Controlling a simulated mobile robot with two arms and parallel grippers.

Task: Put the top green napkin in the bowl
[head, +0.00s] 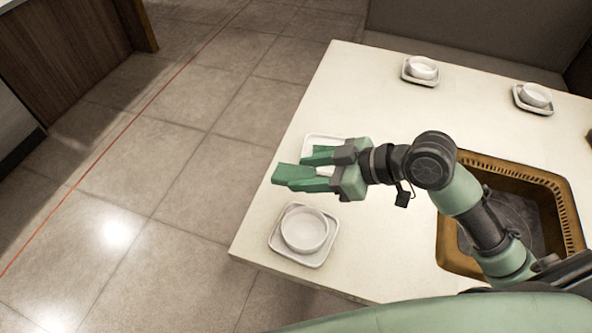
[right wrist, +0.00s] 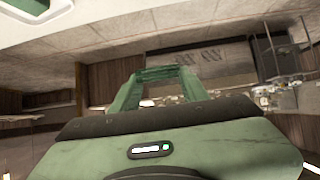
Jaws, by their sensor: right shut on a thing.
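My right gripper (head: 296,172) is shut on a green napkin (head: 284,174), held above the left edge of the table. In the right wrist view, the green napkin (right wrist: 166,73) spans between the fingertips; its green is close to that of the fingers, so its outline is hard to tell. A white bowl (head: 304,227) stands upright on a square white plate (head: 288,259) at the table's near left corner, below the gripper in the picture. A second white plate (head: 322,139) is partly hidden behind the gripper. My left gripper is not in view.
The pale table (head: 372,262) has two more white bowls on plates at the far side, one bowl (head: 422,69) and another bowl (head: 536,95). A brown-rimmed recess (head: 448,252) lies under my right arm. Tiled floor is left of the table.

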